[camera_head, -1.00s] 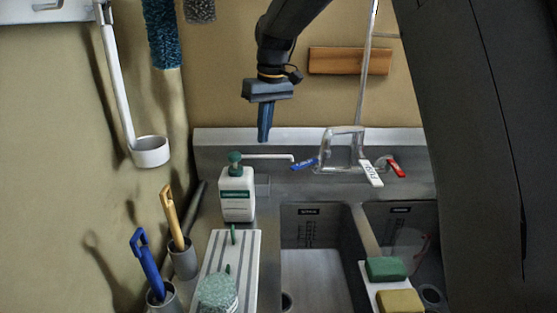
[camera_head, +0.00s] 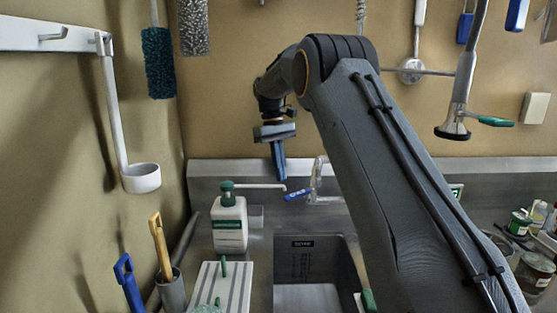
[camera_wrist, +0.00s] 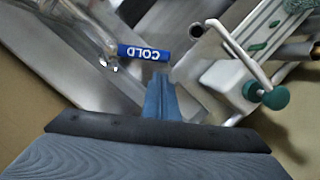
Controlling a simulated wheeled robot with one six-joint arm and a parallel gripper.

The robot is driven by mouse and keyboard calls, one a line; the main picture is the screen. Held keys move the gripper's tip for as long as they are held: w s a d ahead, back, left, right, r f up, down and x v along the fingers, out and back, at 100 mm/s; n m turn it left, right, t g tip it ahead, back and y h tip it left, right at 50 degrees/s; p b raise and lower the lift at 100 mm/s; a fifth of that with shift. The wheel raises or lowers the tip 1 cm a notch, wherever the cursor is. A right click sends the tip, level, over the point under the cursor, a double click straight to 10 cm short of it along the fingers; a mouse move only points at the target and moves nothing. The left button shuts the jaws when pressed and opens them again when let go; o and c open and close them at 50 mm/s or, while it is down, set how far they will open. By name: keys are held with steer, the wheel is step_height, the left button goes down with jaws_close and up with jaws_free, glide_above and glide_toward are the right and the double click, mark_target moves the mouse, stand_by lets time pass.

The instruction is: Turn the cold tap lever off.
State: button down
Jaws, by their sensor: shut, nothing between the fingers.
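The cold tap lever (camera_head: 297,195) is a small blue lever at the left end of the tap (camera_head: 318,182), behind the sink. In the wrist view the blue lever (camera_wrist: 145,53) reads "COLD" and lies just beyond my fingertips. My gripper (camera_head: 280,179) is shut and empty, pointing down above and slightly left of the lever. The shut blue fingers (camera_wrist: 160,78) also show in the wrist view. A gap between fingers and lever cannot be judged for certain. The right part of the tap is hidden behind my arm.
A white soap bottle (camera_head: 229,222) with a green pump stands left of the lever, its spout reaching toward it. A sink basin (camera_head: 300,262) lies in front. A spray head (camera_head: 453,130) hangs at right, and a ladle (camera_head: 141,178) hangs on the left wall.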

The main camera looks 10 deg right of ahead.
mark_target(301, 193)
steer(key=shift+p+x, duration=0.7)
steer(key=shift+x, duration=1.75)
steer(key=shift+a, duration=0.1)
